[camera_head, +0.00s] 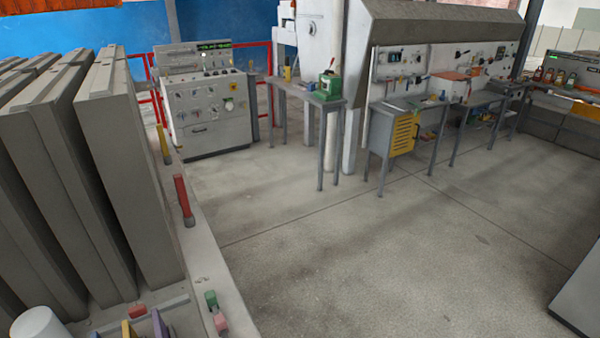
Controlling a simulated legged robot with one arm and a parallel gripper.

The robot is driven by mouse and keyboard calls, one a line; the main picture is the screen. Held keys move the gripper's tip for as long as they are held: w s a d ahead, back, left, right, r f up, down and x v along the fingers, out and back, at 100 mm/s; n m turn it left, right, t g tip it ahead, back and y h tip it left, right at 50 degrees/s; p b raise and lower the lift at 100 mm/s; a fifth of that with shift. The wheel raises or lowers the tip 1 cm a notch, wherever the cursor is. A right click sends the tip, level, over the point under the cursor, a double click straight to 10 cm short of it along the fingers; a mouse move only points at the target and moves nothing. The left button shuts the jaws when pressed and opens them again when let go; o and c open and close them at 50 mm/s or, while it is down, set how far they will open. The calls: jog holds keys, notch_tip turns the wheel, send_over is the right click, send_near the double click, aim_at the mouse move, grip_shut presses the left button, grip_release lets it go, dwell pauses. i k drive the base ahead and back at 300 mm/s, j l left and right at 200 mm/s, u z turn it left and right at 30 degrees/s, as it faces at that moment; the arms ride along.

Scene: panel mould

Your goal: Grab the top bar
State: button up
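The panel mould stands at the left, with several tall grey panels (128,170) upright side by side. Long grey strips run along their upper edges, such as the one on the nearest panel (104,72). I cannot tell whether any of these is the top bar. A red upright handle (184,200) and a yellow one (164,144) stand on the ledge beside the panels. Small yellow, purple, red and green pieces sit at the mould's near end, partly cut off by the bottom edge. My gripper is not in view.
A grey control cabinet (208,112) stands behind, before a red railing. A table with a green box (329,86) and workbenches (410,108) line the back. A grey block edge (580,295) enters at lower right. The concrete floor (380,245) between is clear.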

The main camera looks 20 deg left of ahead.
aim_at(138, 313)
jog(key=k+l+u, duration=0.1)
jog(key=u, duration=0.4)
jog(key=j+u, duration=0.1)
jog(key=u, duration=0.35)
jog(key=i+u, duration=0.15)
jog(key=u, duration=0.35)
jog(key=j+u, duration=0.1)
jog(key=u, duration=0.35)
jog(key=l+u, duration=0.15)
jog(key=u, duration=0.2)
jog(key=l, duration=1.85)
jog(key=i+l, duration=0.35)
jog(key=i, duration=0.15)
jog(key=i+l, duration=0.35)
jog(key=i+j, duration=0.15)
jog(key=j, duration=0.15)
